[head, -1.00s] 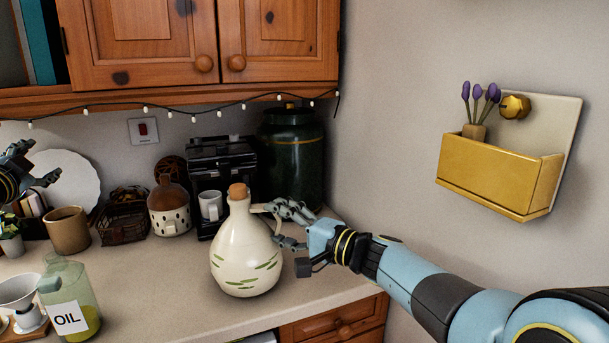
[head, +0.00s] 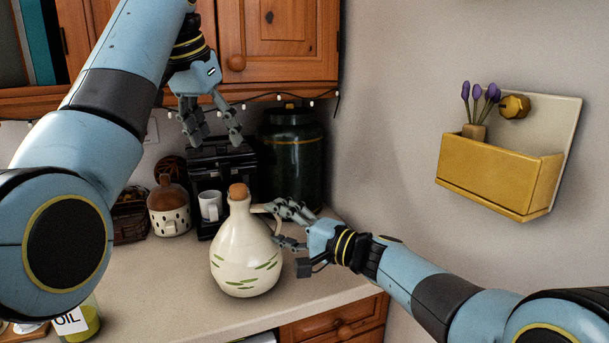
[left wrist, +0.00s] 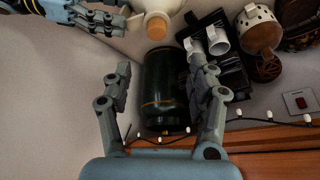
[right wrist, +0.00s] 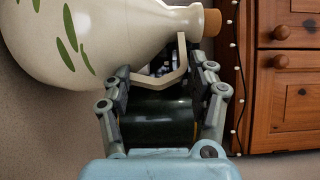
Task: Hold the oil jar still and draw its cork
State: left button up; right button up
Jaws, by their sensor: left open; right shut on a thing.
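The oil jar (head: 244,255) is a cream, round-bellied jar with green dashes, upright on the counter. Its cork (head: 238,191) sits in the neck; it also shows in the left wrist view (left wrist: 157,24) and at the right in the right wrist view (right wrist: 212,22). My right gripper (head: 279,226) is shut on the jar's handle (right wrist: 178,66), at the jar's right side. My left gripper (head: 213,142) is open and empty, pointing down, above and slightly left of the cork. In the left wrist view its open fingers (left wrist: 162,110) have the cork beyond them.
A black coffee machine (head: 226,165) with a white mug (head: 210,206) and a dark green canister (head: 292,155) stand behind the jar. The counter right of the jar is clear.

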aim_at(237, 185)
pick_arm(q)
jog(key=x, duration=1.1)
jog(key=shift+s+d+f, duration=0.15)
jog(key=shift+d+f, duration=0.1)
jog(key=shift+f, duration=0.2)
grip_shut()
